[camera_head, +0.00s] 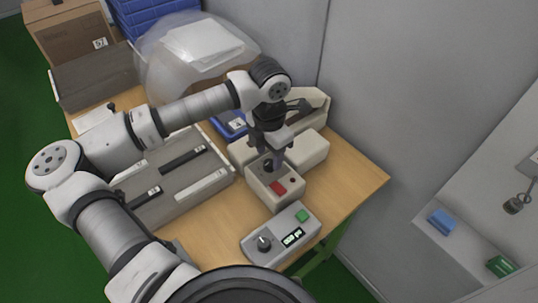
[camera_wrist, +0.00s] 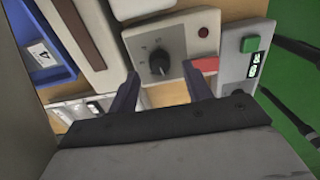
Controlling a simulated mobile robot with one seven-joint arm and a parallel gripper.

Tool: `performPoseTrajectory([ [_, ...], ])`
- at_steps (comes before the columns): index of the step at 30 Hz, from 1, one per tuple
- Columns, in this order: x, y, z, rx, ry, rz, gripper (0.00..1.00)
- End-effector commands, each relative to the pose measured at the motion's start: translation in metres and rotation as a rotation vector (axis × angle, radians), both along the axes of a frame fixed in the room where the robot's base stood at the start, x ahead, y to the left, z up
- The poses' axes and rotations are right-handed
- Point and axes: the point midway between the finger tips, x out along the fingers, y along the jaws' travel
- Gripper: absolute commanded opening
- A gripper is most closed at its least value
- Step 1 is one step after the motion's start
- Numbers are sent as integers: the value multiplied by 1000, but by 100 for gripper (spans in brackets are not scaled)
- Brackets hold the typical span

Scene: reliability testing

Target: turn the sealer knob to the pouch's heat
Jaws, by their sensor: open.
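The sealer (camera_head: 312,150) is a beige machine with a long bar and a front control box. Its black knob (camera_wrist: 159,60) sits on the pale panel, with small dial marks around it; it also shows in the head view (camera_head: 267,166). A red switch (camera_wrist: 206,64) and a small dark red lamp (camera_wrist: 203,32) are beside it. My gripper (camera_wrist: 161,72) is open and empty, pointing down over the panel, with the knob between the fingertips in the wrist view. I cannot tell how deep the fingers reach. No pouch can be made out for certain.
A grey box (camera_head: 270,247) with another knob, a lit display and a green button stands in front. A grey slotted tray (camera_head: 205,199) lies left; a clear bag (camera_head: 160,62) stands behind.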

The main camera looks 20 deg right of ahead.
Motion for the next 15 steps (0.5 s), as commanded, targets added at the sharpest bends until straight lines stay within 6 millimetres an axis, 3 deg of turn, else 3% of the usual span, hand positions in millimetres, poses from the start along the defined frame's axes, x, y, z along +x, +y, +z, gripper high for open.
performPoseTrajectory([
  [6,0,0,-24,-2,1,1,50],
  [15,0,0,-29,0,0,0,50],
])
